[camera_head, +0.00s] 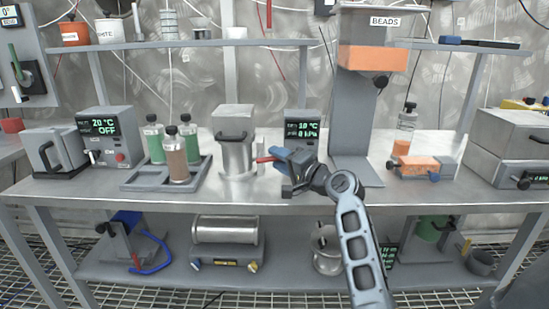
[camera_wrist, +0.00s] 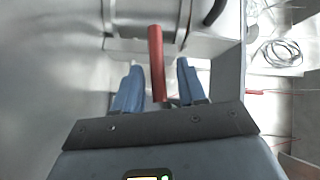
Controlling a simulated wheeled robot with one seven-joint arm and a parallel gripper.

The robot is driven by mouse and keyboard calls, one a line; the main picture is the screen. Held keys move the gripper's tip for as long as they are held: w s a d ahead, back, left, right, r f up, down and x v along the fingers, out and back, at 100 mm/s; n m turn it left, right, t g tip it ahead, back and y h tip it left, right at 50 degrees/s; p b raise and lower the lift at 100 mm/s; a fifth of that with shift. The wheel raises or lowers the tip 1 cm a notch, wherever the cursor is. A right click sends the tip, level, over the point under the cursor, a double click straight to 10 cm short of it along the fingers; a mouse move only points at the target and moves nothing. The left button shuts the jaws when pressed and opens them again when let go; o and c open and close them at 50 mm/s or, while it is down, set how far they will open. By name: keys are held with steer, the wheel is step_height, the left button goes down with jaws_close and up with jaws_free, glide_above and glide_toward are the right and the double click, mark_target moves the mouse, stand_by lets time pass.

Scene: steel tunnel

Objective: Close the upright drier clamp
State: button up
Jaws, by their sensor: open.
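The upright drier appears to be the steel cylinder (camera_head: 238,158) with a square grey top and black handle, standing on the bench left of my gripper. Its clamp appears to be the red lever (camera_head: 265,159) on its right side. In the wrist view the red lever (camera_wrist: 157,62) points back towards me, between my two blue fingers. My gripper (camera_wrist: 158,88) is open, one finger on each side of the lever, with gaps visible. In the head view my gripper (camera_head: 278,160) is at the lever's right end. Part of the steel body (camera_wrist: 145,15) shows beyond the lever.
A display box (camera_head: 302,125) reading 10 °C stands close behind my gripper. A tray (camera_head: 150,182) of capped bottles is left of the drier. A tall grey stand (camera_head: 347,120) rises to the right. The bench front (camera_head: 240,200) is clear.

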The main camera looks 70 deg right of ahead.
steer(key=shift+x, duration=0.85)
steer(key=shift+c, duration=0.3)
jaws_close()
